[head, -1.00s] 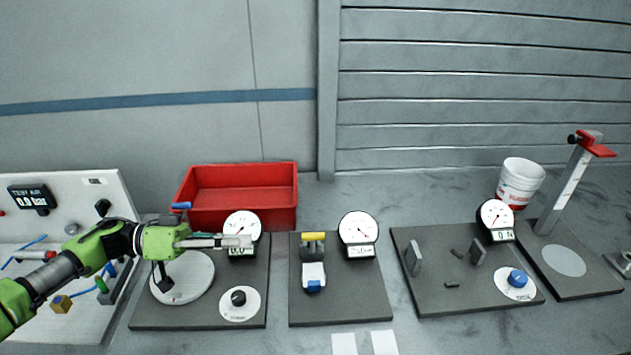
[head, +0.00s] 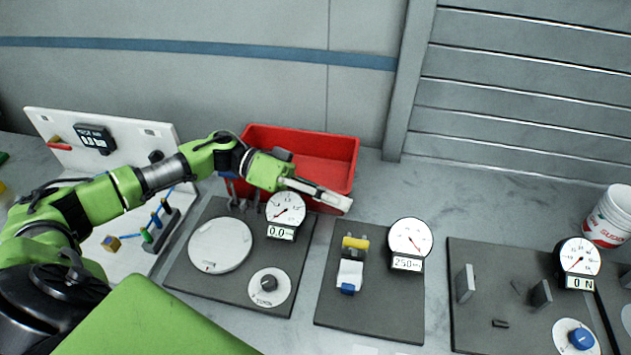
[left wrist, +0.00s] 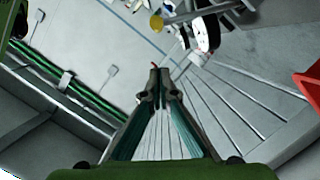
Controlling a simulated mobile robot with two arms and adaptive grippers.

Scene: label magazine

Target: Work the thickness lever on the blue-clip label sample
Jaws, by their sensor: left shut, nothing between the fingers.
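The thickness gauge's yellow lever (head: 355,242) sits at the back of a dark plate (head: 385,315), right of centre in the head view. In front of it lies a white label sample (head: 349,271) with a blue clip (head: 348,289) at its near end. The gauge dial (head: 409,237) beside them has a readout that seems to show 250. My left gripper (head: 345,204) is shut and empty, in front of the red bin and up-left of the yellow lever, apart from it. Its closed fingertips (left wrist: 158,75) also show in the left wrist view. My right gripper is not in view.
A red bin (head: 350,150) stands behind my left gripper. A plate with a round white disc (head: 220,245), a knob (head: 268,283) and a dial (head: 286,208) is left of the gauge. Another plate with a blue knob (head: 581,338) is right. A white bucket (head: 610,215) stands far right.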

